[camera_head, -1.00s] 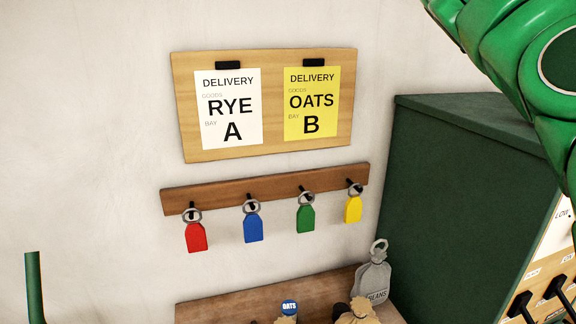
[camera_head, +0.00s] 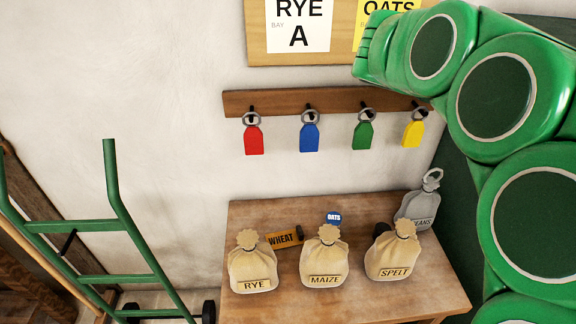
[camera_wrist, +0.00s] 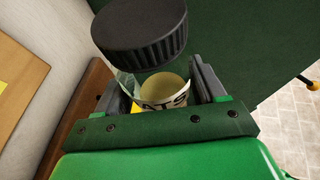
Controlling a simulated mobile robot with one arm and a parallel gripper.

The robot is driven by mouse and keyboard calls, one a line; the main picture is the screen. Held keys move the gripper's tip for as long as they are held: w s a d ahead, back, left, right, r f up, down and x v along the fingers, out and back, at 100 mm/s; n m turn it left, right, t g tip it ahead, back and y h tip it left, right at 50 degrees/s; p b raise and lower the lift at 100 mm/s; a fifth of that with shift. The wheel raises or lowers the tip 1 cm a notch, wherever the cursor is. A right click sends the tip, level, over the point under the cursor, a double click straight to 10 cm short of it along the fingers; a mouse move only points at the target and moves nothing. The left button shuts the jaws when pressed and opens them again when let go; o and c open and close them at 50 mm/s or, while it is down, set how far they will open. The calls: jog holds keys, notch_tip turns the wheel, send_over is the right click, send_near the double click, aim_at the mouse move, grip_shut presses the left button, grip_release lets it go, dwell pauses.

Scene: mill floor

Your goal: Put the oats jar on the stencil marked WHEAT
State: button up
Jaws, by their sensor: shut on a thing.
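The oats jar (camera_wrist: 140,32) is a clear jar with a black ribbed lid; the letters "ATS" show on its pale label in the wrist view. My gripper (camera_wrist: 166,85) is shut on it, one finger on each side. The jar is held clear of the bench, and its lower part is hidden by the gripper. The orange WHEAT stencil (camera_head: 283,239) lies on the wooden bench behind and between the RYE and MAIZE sacks, partly covered by the RYE sack. In the head view my arm fills the right side; the gripper and jar are not visible there.
The RYE sack (camera_head: 253,264), MAIZE sack (camera_head: 324,259) and SPELT sack (camera_head: 394,254) stand along the bench (camera_head: 370,300). A blue OATS marker (camera_head: 334,217) and a grey BEANS bag (camera_head: 418,209) are behind. A green hand truck (camera_head: 115,225) stands left.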

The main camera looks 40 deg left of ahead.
jog(key=s+a+f+m+g+h, duration=0.1)
jog(key=s+a+f, duration=0.3)
jog(key=f, duration=0.4)
jog(key=s+a+f+m+g+h, duration=0.1)
jog(key=s+a+f, duration=0.35)
jog(key=f, duration=0.25)
jog(key=s+a+f+m+g+h, duration=0.1)
jog(key=s+a+f+m, duration=0.15)
jog(key=a+f, duration=0.4)
jog(key=n+t+y, duration=0.2)
jog(key=n, duration=0.1)
send_over(298, 234)
jog(key=s+a, duration=0.3)
notch_tip(298, 234, down, 18)
jog(key=shift+s+f, duration=0.15)
jog(key=shift+f, duration=4.8)
jog(key=shift+f, duration=0.1)
jog(key=o, duration=1.3)
jog(key=shift+f, duration=0.1)
jog(key=shift+s+a+r, duration=0.15)
jog(key=shift+s+r, duration=0.05)
jog(key=shift+r, duration=0.1)
jog(key=shift+v, duration=3.4)
